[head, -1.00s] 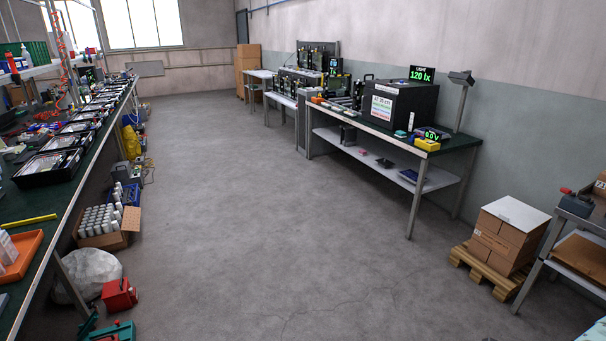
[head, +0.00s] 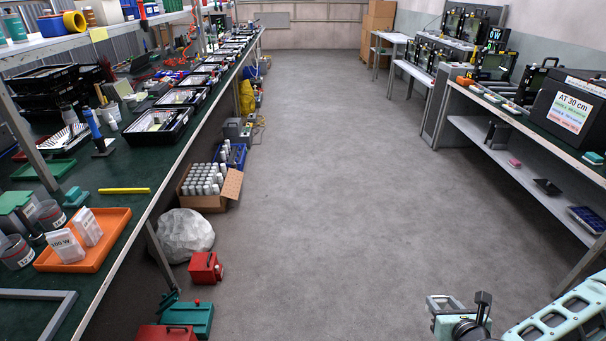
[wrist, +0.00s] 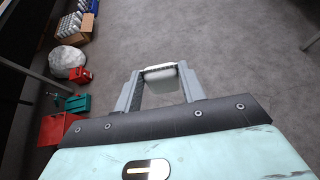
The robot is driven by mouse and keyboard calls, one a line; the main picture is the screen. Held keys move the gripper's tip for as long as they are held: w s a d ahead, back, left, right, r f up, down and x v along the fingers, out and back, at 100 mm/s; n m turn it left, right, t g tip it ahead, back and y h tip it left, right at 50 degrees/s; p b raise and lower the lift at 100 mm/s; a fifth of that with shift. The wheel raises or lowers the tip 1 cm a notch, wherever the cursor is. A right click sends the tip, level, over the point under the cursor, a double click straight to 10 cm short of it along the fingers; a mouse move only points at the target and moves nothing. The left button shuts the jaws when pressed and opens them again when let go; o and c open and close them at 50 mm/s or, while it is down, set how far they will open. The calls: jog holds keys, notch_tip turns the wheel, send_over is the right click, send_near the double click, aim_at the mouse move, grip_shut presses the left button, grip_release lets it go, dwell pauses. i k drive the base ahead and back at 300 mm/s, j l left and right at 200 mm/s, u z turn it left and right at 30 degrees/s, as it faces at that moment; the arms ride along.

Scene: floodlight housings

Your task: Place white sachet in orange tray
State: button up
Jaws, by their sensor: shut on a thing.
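The orange tray (head: 117,224) lies on the dark green bench top at the left of the head view. It holds white packets, one marked 100 W (head: 66,245). In the wrist view my gripper (wrist: 161,72) is shut on a white sachet (wrist: 160,68), which spans between its two fingers, above the floor. In the head view part of my arm shows at the lower right, far from the tray; the sachet cannot be made out there.
A yellow bar (head: 124,190) and a grey frame (head: 35,310) lie near the tray, with clear jars (head: 17,253) to its left. Below the bench stand a box of cans (head: 205,190), a white sack (head: 186,235) and red and green cases (head: 205,268). The aisle floor is free.

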aim_at(109, 223)
jog(key=i+u, duration=0.15)
jog(key=i, duration=1.5)
jog(key=i+l+u, duration=0.1)
jog(key=i+u, duration=0.25)
jog(key=i, duration=0.15)
jog(key=i+l+u, duration=0.25)
jog(key=i+u, duration=0.35)
jog(key=u, duration=0.25)
jog(key=i+l+u, duration=0.2)
jog(key=u, duration=0.25)
jog(key=i+l+u, duration=0.15)
jog(key=u, duration=0.3)
jog(key=i+l+u, duration=0.15)
jog(key=u, duration=0.3)
jog(key=i+l+u, duration=0.1)
jog(key=l+u, duration=0.35)
